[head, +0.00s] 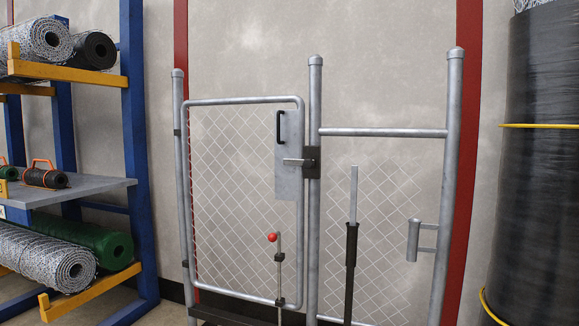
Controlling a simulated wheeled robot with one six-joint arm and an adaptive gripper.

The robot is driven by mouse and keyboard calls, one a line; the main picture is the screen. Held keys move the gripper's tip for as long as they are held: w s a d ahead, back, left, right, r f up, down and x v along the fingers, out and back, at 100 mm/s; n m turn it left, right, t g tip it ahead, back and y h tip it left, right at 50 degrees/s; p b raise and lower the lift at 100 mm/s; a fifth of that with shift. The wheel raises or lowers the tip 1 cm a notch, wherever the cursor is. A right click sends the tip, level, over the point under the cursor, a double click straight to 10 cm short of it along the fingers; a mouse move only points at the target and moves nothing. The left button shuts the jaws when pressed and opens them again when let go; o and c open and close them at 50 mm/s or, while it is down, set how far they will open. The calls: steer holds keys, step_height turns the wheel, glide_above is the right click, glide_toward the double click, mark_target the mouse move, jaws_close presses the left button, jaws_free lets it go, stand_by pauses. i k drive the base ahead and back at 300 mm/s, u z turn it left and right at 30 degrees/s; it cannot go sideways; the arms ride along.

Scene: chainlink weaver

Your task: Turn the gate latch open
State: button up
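The gate (243,196) is a grey tubular frame with chain-link mesh, standing upright between two posts in the middle of the head view. The gate latch (293,162) is a short, roughly horizontal metal lever on a grey plate (288,185) at the gate's right edge. Its right end meets a dark catch block (312,162) on the middle post (314,110). A black pull handle (279,127) sits above the latch on the same plate. The gate appears closed against the post. My gripper is not in this view.
A blue rack (133,110) with wire and mesh rolls stands at the left. A red-knobbed rod (272,238) rises at the gate's lower right. A black-gripped lever (351,245) stands before the right mesh panel. A tall black-wrapped roll (540,190) stands at the right.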

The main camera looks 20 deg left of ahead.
mark_target(297, 163)
steer(key=u, duration=0.35)
steer(key=k, duration=0.45)
steer(key=u, duration=1)
steer(key=i, duration=0.85)
steer(key=z, duration=0.2)
